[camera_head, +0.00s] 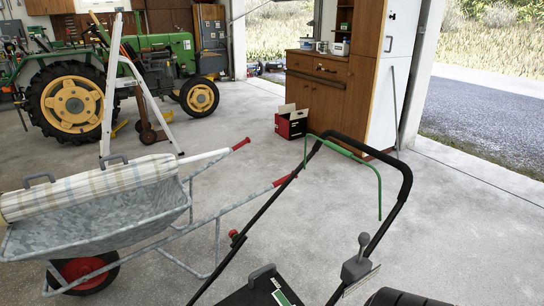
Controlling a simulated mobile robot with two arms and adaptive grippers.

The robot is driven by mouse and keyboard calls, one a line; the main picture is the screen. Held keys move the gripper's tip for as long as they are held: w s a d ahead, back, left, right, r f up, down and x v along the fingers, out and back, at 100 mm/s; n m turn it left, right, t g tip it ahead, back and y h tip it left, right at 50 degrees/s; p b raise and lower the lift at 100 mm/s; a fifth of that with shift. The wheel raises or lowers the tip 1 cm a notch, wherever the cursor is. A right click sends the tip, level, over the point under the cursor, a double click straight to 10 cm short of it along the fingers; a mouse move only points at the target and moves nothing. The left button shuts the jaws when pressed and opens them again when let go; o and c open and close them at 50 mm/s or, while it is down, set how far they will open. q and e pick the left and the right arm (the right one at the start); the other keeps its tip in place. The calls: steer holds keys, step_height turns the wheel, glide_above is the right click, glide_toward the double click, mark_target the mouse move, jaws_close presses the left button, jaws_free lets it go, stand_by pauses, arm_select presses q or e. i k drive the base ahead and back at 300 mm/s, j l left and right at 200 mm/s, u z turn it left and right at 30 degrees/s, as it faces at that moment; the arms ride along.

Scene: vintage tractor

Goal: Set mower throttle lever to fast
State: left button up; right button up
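The mower's black handlebar (398,203) rises in the lower middle of the head view. A grey lever with a rounded knob (364,240) stands up from a dark grey housing on its right-hand bar. A pale plate edge shows beside the housing; its markings are too small to read, so I cannot tell which end is fast. A green bar (378,185) arches across the upper handlebar. The black mower body (243,297) shows only partly at the bottom edge. Neither of my grippers is in view, and nothing visible touches the lever.
A grey wheelbarrow (100,225) with a rolled checked cloth (90,186) stands close on the left, its red-tipped handles reaching toward the mower. A green tractor (150,50), white stepladder (110,90), red-and-black box (291,122) and wooden cabinet (318,85) stand behind. Concrete floor is clear at right.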

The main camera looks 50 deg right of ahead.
mark_target(364, 239)
steer(key=z, duration=2.35)
steer(key=l, duration=0.15)
steer(key=i+z, duration=0.05)
